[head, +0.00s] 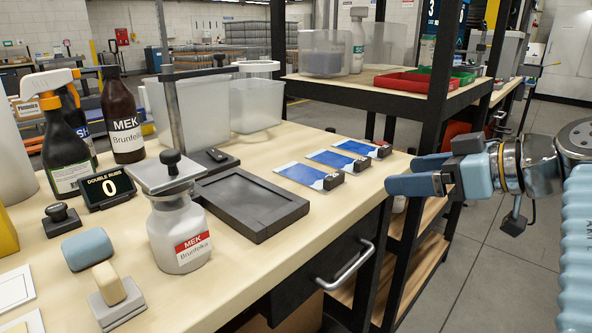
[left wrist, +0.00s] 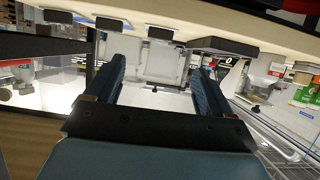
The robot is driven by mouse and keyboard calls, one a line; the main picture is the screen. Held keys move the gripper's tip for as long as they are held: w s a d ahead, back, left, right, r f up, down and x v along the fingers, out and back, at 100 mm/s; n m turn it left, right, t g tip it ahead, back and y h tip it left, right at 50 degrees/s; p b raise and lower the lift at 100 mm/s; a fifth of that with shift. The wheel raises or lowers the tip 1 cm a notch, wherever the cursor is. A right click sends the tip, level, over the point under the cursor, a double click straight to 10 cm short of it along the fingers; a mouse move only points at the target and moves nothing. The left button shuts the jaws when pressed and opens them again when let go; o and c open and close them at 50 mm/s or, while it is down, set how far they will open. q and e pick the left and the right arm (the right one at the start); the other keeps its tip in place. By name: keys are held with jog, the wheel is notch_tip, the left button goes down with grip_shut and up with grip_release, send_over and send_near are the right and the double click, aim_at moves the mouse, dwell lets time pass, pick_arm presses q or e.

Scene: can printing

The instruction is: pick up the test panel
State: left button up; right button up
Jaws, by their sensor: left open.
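Three flat blue-and-white test panels lie in a row on the wooden bench: a near panel (head: 297,174), a middle panel (head: 333,159) and a far panel (head: 355,146). Each has a small black block at its right end. My left gripper (head: 398,174) is open and empty, just right of the panels and beyond the bench edge, apart from them. In the left wrist view my left gripper (left wrist: 160,66) shows its two blue fingers spread, with several dark blocks by the bench edge above them. My right gripper is not in view.
A dark tray (head: 250,237) lies left of the panels. A white MEK bottle (head: 180,235), a brown bottle (head: 122,115) and a "Double rubs" counter (head: 109,187) stand farther left. A black-framed shelf (head: 440,97) rises behind the gripper. Open floor lies right.

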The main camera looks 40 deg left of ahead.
pick_arm(q)
send_near(338, 176)
jog(key=a+f, duration=0.2)
jog(key=x, duration=0.6)
jog(key=shift+a+r+b, duration=0.25)
jog(key=shift+r+b, duration=0.05)
jog(key=shift+r, duration=0.1)
jog(key=c, duration=1.2)
jog(key=shift+o, duration=0.2)
jog(key=shift+r, duration=0.1)
